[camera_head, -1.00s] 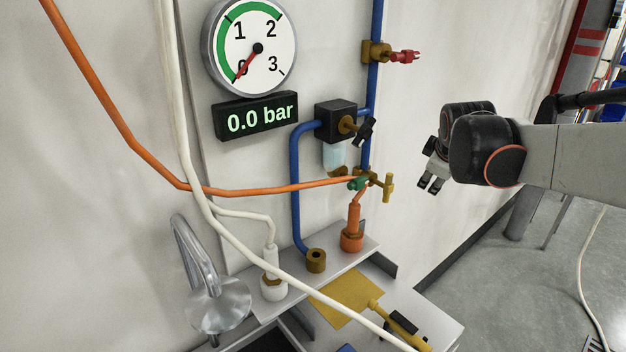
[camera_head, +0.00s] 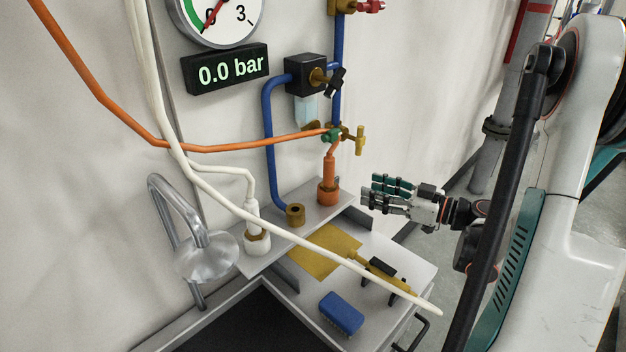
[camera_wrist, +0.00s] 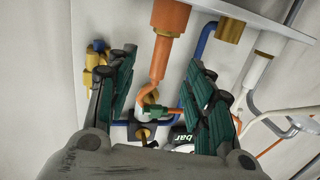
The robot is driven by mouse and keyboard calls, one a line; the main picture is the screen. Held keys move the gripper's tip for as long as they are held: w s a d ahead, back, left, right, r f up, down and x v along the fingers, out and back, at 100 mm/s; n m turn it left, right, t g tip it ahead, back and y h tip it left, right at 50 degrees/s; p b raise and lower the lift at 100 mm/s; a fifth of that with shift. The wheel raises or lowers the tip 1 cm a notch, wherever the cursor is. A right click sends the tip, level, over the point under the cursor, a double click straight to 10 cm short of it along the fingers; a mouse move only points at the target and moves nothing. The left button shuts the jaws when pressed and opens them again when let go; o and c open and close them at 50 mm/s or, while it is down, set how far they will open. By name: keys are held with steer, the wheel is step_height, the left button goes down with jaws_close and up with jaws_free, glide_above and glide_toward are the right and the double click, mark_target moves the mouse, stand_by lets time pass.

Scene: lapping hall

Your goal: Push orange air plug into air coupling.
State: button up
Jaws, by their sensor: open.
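The orange air plug (camera_head: 329,172) stands upright on the small grey shelf, with its orange hose leaving the top. To its left, a brass coupling (camera_head: 295,214) sits at the foot of a blue pipe. My gripper (camera_head: 371,190) is open and empty, its fingers pointing left at the plug with a small gap between. In the wrist view, the plug (camera_wrist: 162,55) shows between my two green-padded fingers (camera_wrist: 160,85), and the brass coupling (camera_wrist: 230,29) is to the right, at the top. I cannot tell whether either finger touches the plug; the head view shows them apart.
A white plug (camera_head: 253,218) with a white hose stands left on the shelf (camera_head: 318,212). A white hose crosses in front of the shelf. A blue brush (camera_head: 341,313) and a yellow-handled tool (camera_head: 382,276) lie below.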

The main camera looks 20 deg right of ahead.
mark_target(329, 173)
steer(key=shift+t+y, duration=0.3)
steer(key=shift+y, duration=0.1)
steer(key=shift+r+b+x, duration=0.15)
steer(key=shift+b+x, duration=0.35)
steer(key=shift+x, duration=1.7)
steer(key=shift+r+b+x, duration=0.15)
steer(key=shift+b+x, duration=0.35)
steer(key=shift+x, duration=1.7)
steer(key=shift+r+b+x, duration=0.15)
steer(key=shift+b+x, duration=0.35)
steer(key=shift+x, duration=1.7)
steer(key=shift+s+a, duration=0.1)
steer(key=shift+s, duration=0.05)
jaws_close()
